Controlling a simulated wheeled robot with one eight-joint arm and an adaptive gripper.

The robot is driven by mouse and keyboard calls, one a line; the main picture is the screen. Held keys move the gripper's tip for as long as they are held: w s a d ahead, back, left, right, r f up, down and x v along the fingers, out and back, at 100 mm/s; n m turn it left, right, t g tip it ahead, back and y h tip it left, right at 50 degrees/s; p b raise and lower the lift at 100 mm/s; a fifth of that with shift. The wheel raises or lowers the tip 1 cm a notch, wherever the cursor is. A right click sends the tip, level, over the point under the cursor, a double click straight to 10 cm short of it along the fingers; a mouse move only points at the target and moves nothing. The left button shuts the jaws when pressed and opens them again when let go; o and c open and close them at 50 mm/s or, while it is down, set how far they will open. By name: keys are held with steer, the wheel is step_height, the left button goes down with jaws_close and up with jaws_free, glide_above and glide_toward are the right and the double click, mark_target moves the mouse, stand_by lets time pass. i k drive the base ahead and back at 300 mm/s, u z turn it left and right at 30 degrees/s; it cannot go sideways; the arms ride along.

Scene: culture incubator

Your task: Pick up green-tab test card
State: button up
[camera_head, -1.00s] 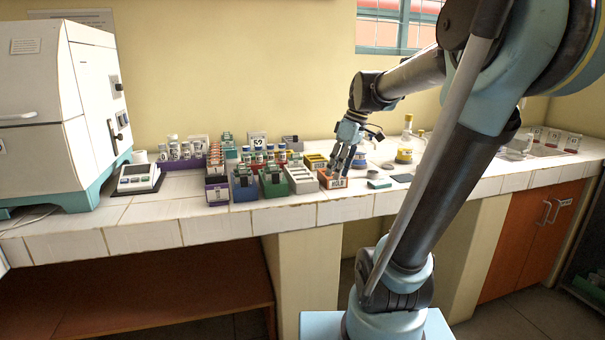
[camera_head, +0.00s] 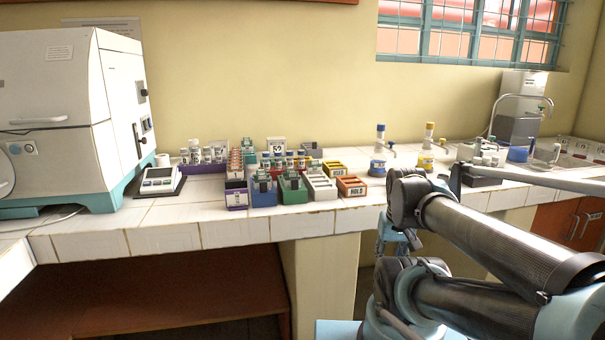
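Small green-topped pieces (camera_head: 262,177) stand in the blue box (camera_head: 263,199) on the bench. Similar dark green pieces (camera_head: 291,178) stand in the green box (camera_head: 293,196) beside it. They are too small for me to tell which is the green-tab test card. My gripper (camera_head: 386,246) hangs low beside my folded arm, in front of the bench edge, well to the right of and below these boxes. It is partly hidden by my arm links, and its fingers are too small to read. I see nothing held in it.
A grey-white rack (camera_head: 320,188), an orange box (camera_head: 351,187) and a yellow box (camera_head: 334,168) stand right of the green box. Bottles (camera_head: 379,164) stand farther right. A scale (camera_head: 160,181) and a white incubator (camera_head: 60,120) are left. The bench front (camera_head: 165,239) is tiled.

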mark_target(247, 146)
steer(key=z, duration=0.65)
steer(key=k, duration=1.3)
steer(key=u, duration=1.2)
steer(key=i, duration=1)
